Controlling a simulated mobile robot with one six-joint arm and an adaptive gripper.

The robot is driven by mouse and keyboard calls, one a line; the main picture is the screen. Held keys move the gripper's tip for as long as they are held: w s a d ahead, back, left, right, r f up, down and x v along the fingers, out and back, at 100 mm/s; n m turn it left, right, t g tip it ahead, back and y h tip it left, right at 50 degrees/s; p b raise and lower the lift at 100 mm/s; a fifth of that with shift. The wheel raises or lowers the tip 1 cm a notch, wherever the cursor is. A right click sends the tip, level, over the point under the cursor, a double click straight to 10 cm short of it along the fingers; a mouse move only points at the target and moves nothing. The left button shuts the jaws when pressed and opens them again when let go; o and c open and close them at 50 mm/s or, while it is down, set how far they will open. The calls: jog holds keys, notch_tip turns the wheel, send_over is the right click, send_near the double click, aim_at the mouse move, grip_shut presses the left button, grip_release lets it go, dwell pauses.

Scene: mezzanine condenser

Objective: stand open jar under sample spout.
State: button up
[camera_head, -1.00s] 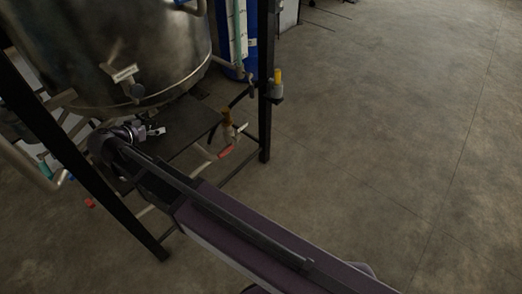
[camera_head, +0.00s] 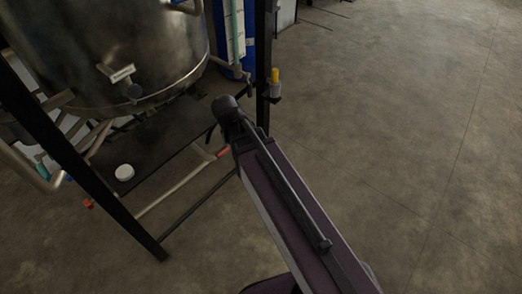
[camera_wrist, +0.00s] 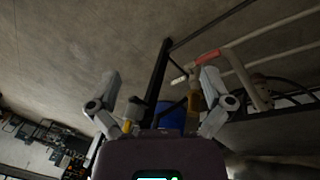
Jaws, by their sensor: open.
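A black frame post (camera_head: 268,60) carries a yellow-topped thing (camera_head: 275,77) near my wrist. A blue drum (camera_head: 248,50) stands behind. A red handle (camera_wrist: 207,56) and brass fitting (camera_wrist: 195,100) show by my right finger. The floor at right is clear.

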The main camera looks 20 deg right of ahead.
jog(key=s+d+n+g+y, duration=0.1)
jog(key=s+d+y, duration=0.1)
jog(key=s+d, duration=0.2)
jog(key=shift+s+d+f+n+y, duration=0.2)
jog(key=shift+d+f+n+y, duration=0.1)
jog(key=shift+d, duration=0.25)
dwell(2.1)
